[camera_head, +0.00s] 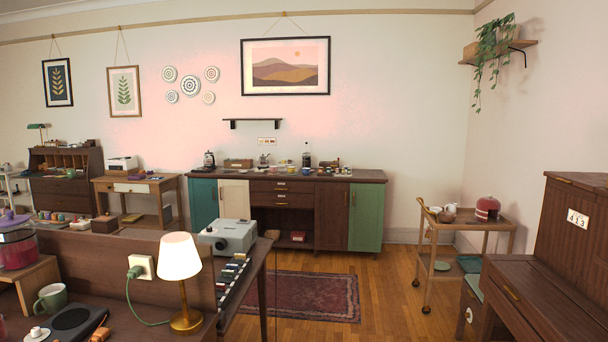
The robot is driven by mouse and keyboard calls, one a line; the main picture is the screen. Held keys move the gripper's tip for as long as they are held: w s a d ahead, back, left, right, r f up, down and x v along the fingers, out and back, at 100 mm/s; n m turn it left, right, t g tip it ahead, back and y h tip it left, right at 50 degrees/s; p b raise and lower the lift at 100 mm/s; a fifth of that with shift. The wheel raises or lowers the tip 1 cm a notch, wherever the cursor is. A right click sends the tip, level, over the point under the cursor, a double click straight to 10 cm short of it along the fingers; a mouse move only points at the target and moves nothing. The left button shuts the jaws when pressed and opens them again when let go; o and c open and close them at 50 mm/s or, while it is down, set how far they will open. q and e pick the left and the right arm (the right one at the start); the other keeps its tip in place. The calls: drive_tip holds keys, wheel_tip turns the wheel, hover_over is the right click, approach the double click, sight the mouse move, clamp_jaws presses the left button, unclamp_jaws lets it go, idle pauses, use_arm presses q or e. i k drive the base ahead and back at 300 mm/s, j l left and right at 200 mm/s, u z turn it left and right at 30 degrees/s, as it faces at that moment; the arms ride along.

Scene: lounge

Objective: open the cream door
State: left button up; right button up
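The cream door (234,198) is on the long dark wood sideboard (372,176) against the far wall. It sits between a teal door (204,202) on its left and a stack of dark drawers (281,187) on its right. It looks shut, flush with the front. Its lower part is hidden behind a grey projector-like machine (229,237) standing nearer to me. I cannot make out its handle. Neither of my grippers is in view.
A dark wood desk with a lit lamp (181,262) and a mug (50,299) stands in the near left foreground, between me and the cream door. A patterned rug (310,297) lies before the sideboard. Wood floor is clear toward the wheeled cart (465,228); a dark cabinet (560,290) stands right.

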sight(234, 195)
drive_tip(key=i+l+z, duration=0.15)
drive_tip(key=i, duration=0.5)
drive_tip(key=i+l+z, duration=0.15)
drive_tip(key=i+l, duration=0.15)
drive_tip(key=i, duration=0.35)
drive_tip(key=i+l+z, duration=0.15)
drive_tip(key=i, duration=0.5)
drive_tip(key=i+u, duration=0.15)
drive_tip(key=i, duration=1.6)
drive_tip(key=i+l+u, duration=0.2)
drive_tip(key=i, duration=1.55)
drive_tip(key=i+j+u, duration=0.25)
drive_tip(key=i+u, duration=0.15)
drive_tip(key=i, duration=0.45)
drive_tip(key=i+u, duration=0.45)
drive_tip(key=i, duration=0.4)
